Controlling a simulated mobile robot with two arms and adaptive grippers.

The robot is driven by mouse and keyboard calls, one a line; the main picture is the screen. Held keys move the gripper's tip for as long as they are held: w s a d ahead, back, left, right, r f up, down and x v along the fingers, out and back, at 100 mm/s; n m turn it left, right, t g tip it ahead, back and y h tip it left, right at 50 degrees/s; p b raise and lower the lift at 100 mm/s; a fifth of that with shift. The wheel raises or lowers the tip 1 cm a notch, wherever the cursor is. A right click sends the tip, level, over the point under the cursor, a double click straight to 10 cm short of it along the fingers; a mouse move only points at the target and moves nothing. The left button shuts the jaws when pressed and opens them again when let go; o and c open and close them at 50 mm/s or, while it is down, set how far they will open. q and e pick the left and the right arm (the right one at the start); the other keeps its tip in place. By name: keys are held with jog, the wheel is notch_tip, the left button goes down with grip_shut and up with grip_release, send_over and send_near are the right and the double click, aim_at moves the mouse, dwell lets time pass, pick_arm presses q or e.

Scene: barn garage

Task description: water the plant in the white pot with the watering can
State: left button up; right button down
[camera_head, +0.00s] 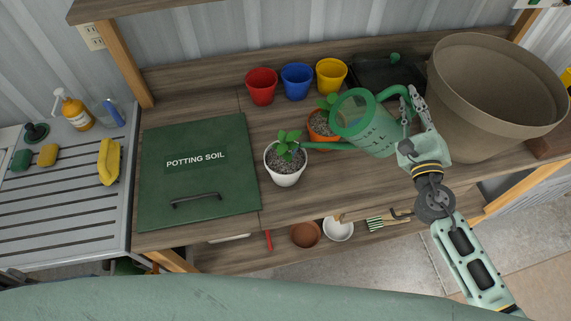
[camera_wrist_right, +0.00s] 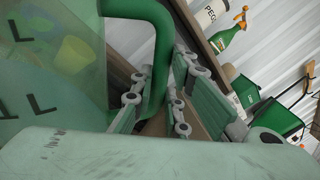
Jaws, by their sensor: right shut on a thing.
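The white pot (camera_head: 285,173) with a small green plant (camera_head: 289,143) stands upright on the wooden bench, right of the green potting soil lid. My right gripper (camera_head: 411,108) is shut on the handle of the translucent green watering can (camera_head: 374,128). No water stream can be made out. In the right wrist view the fingers close around the green handle (camera_wrist_right: 156,60). My left gripper is not in view.
An orange pot (camera_head: 322,138) with a plant stands behind the spout. Red (camera_head: 262,87), blue (camera_head: 297,81) and yellow (camera_head: 331,75) pots line the back. A large beige pot (camera_head: 470,130) stands close right of my gripper. The potting soil lid (camera_head: 230,150) is at left.

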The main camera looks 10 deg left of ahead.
jog(key=shift+r, duration=0.15)
jog(key=w+d+f+m+g+b, duration=0.1)
jog(key=d+f+m+b, duration=0.3)
jog(key=f+m+b, duration=0.2)
notch_tip(320, 180, down, 5)
jog(key=shift+d+r+h+b, duration=0.2)
jog(key=shift+h+b, duration=0.2)
jog(key=shift+b, duration=0.55)
